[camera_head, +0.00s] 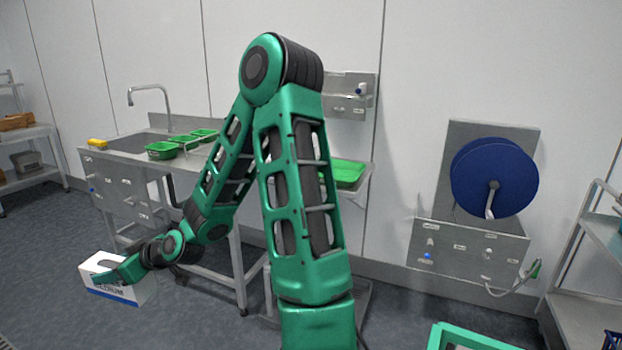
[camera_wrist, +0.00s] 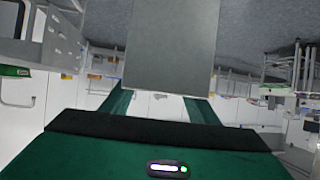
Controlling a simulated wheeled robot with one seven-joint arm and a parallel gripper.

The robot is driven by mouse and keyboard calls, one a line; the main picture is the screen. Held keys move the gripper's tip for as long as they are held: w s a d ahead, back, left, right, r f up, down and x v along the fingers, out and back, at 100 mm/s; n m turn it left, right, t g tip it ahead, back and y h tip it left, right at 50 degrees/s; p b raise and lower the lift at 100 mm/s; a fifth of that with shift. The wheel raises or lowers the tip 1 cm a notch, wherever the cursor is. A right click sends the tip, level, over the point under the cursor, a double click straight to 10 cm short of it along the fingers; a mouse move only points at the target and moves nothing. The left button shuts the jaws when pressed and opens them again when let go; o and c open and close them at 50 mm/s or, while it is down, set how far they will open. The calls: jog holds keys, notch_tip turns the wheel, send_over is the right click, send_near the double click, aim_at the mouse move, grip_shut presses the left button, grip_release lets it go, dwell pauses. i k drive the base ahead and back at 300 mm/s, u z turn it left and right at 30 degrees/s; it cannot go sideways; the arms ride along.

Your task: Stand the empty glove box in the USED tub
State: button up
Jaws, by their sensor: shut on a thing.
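The glove box (camera_head: 128,292), white with a blue band and the word MEDIUM, is at the lower left in the head view, held above the floor. My gripper (camera_head: 104,274) is shut on it. In the wrist view the box is a plain grey face (camera_wrist: 170,45) between my two green fingers (camera_wrist: 160,103); its opening and inside are hidden. No tub can be read as USED. Small green tubs (camera_head: 162,151) stand on the sink bench, and a teal-green container (camera_head: 470,338) is cut off at the lower right.
A blue hose reel (camera_head: 480,165) hangs on the wall. Shelves stand at both sides. Floor around the box looks clear.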

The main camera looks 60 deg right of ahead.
aim_at(336, 176)
jog(key=z, duration=1.65)
